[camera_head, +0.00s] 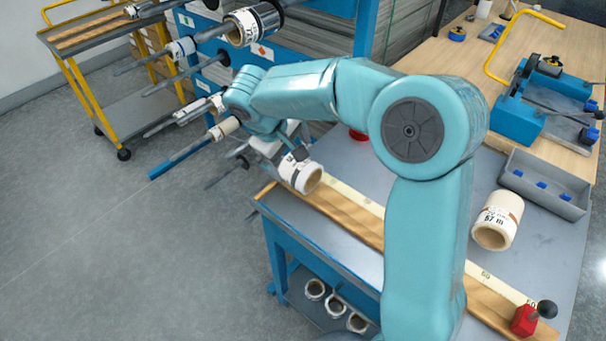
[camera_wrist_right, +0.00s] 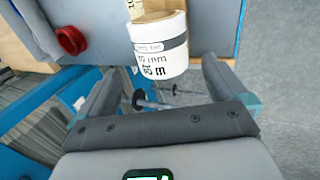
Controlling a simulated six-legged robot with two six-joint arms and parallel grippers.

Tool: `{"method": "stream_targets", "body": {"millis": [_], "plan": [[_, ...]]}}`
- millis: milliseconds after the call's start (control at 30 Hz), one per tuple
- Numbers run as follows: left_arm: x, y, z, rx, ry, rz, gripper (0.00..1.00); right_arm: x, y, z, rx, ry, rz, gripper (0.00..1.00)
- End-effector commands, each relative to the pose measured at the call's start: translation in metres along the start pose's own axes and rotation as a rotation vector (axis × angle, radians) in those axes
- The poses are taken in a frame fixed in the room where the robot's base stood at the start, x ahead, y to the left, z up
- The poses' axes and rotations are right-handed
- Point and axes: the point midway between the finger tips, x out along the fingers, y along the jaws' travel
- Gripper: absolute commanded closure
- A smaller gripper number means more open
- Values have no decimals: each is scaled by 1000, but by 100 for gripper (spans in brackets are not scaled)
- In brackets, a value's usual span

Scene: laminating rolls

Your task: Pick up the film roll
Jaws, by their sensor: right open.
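A white film roll (camera_head: 300,176) with a dark printed label sits at the far left end of the blue-framed table. It also shows in the right wrist view (camera_wrist_right: 160,52), with its printing facing the camera. My right gripper (camera_head: 290,150) is at this roll, partly hidden behind my arm in the head view. In the wrist view its two fingers (camera_wrist_right: 161,72) are spread apart, with the roll just beyond and between them; I see no clear contact. A second film roll (camera_head: 497,220) lies on the right of the table. My left gripper is not in view.
A blue rack (camera_head: 310,45) with rolls on pegs (camera_head: 250,25) stands behind. A grey tray (camera_head: 545,185), a red knob-like part (camera_head: 523,320) and a wooden strip (camera_head: 335,215) are on the table. Rings (camera_head: 335,305) lie on its lower shelf. Floor (camera_head: 120,240) at left is clear.

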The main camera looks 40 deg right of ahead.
Motion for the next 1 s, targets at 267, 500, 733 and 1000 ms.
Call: {"method": "stream_targets", "body": {"millis": [267,500,733,1000], "plan": [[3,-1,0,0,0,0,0,32,1,1,0,-1,-1,0],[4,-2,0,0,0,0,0,69,2,6,-1,-4,-1,0],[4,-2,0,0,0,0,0,83,2,6,-1,0,-1,0],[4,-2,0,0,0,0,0,82,2,6,-1,0,-1,42]]}}
